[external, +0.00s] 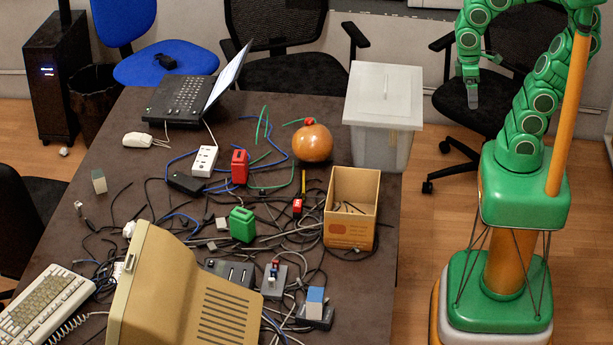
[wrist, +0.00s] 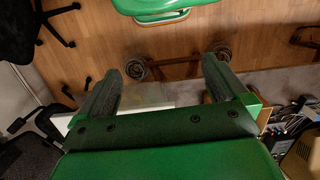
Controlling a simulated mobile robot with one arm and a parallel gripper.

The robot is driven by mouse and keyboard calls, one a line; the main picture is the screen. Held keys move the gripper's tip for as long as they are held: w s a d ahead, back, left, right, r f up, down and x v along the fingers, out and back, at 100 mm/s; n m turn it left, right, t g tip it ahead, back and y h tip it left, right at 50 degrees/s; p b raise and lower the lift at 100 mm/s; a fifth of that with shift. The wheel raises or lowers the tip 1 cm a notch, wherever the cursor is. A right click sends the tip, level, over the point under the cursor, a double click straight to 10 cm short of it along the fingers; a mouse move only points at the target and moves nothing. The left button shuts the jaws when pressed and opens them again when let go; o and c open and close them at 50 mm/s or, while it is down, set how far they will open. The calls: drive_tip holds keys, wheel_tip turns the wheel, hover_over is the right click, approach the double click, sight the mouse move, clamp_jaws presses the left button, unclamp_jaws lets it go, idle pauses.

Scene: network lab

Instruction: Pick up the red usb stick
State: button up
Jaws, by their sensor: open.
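A small red piece that looks like the red usb stick (external: 274,265) stands upright beside blue ones on a small grey block (external: 272,284) on the table, behind the beige monitor. It is too small to make out clearly. My gripper (external: 472,98) hangs in the air to the right of the table, beyond the grey lidded bin and far from the stick. In the wrist view my gripper (wrist: 160,75) has its two fingers wide apart with nothing between them. The red stick cannot be made out in the wrist view.
The dark table (external: 120,190) is crowded with tangled cables. A cardboard box (external: 350,222), a green canister (external: 242,225), a red canister (external: 239,168), an orange round object (external: 312,143) and the beige monitor (external: 165,285) stand around the stick. The grey bin (external: 382,115) stands at the table's right edge.

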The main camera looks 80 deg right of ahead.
drive_tip(key=shift+s+f, duration=0.3)
drive_tip(key=shift+s, duration=0.35)
drive_tip(key=c, duration=0.9)
drive_tip(key=shift+c, duration=0.2)
